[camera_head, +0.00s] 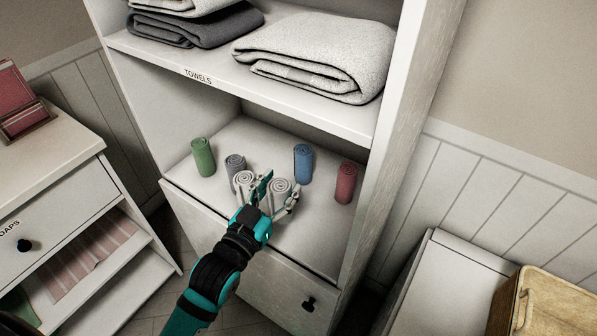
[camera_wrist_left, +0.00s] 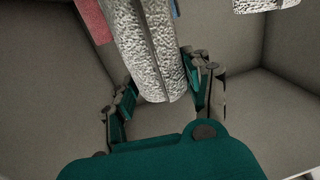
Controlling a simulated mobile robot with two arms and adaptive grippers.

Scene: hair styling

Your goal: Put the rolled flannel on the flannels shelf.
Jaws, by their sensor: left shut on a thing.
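My left gripper (camera_head: 279,192) is over the front of the lower shelf (camera_head: 318,225), shut on a white rolled flannel (camera_head: 281,186). In the left wrist view the flannel (camera_wrist_left: 148,45) lies between the two fingers. In the head view it looks upright with its spiral end up; I cannot tell whether its base touches the shelf. A second white roll (camera_head: 244,180) stands just left of it, partly behind a finger. My right gripper is not in view.
Green (camera_head: 203,157), grey (camera_head: 235,165), blue (camera_head: 303,164) and red (camera_head: 346,183) rolls stand around on the same shelf. The shelf above, marked TOWELS, holds folded towels (camera_head: 318,55). The cabinet's side panel (camera_head: 396,140) bounds the right. The shelf's front right is bare.

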